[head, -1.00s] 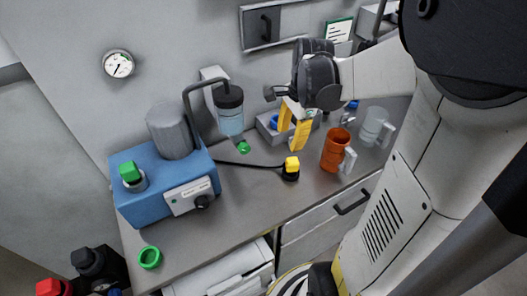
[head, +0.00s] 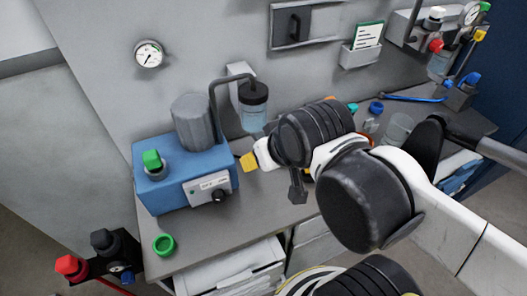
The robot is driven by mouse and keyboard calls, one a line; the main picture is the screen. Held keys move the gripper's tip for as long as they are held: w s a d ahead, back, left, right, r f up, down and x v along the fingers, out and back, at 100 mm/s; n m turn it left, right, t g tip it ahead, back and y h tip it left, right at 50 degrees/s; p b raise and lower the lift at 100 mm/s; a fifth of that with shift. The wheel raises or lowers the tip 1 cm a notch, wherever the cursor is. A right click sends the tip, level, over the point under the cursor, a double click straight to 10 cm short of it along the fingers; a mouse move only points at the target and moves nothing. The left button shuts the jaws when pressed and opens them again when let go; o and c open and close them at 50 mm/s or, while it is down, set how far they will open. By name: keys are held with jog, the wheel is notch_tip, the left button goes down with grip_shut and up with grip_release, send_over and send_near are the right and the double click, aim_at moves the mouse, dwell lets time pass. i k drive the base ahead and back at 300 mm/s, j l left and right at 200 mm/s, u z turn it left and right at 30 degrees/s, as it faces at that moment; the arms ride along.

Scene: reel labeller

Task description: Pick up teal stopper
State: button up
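A small teal piece (head: 352,107) shows at the back of the bench (head: 190,244), just above my arm; it may be the teal stopper, but it is too small and partly hidden to be sure. The teal piece is well to the right of the fingertips and behind my arm. My arm hides the middle of the bench.
The blue machine (head: 165,190) with a grey cylinder and green knob stands left. A bottle (head: 253,105) hangs from a bent pipe.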

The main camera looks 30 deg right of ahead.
aim_at(354, 108)
jog(key=z, duration=1.4)
